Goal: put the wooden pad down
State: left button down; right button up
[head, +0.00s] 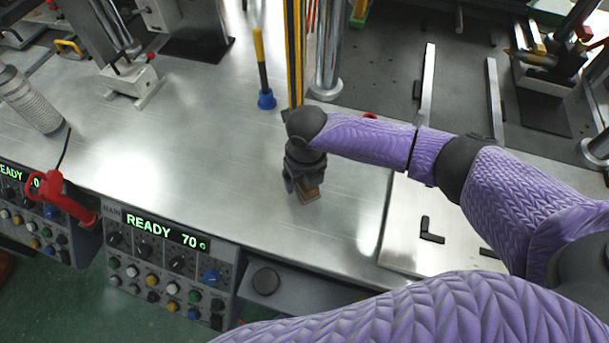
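My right gripper (301,186) hangs over the metal bench in the middle of the head view, its arm coming in from the right. It points down and is shut on the wooden pad (310,195), a small brown piece. Only part of the pad shows at the fingertips; the dark gripper hides the rest. I cannot tell whether the pad touches the bench top (215,160). My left gripper is not in view.
A control panel (160,265) reading READY 70 is at the bench's front edge. A pale plate (400,235) with black corner stops lies to the right. A blue-tipped yellow rod (265,97) and a metal column (328,60) stand behind. The bench left of the gripper is clear.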

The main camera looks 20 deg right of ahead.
jog(key=shift+r, duration=0.25)
notch_tip(320, 180, up, 12)
jog(key=p, duration=0.4)
jog(key=shift+s, duration=0.3)
jog(key=shift+f, duration=0.1)
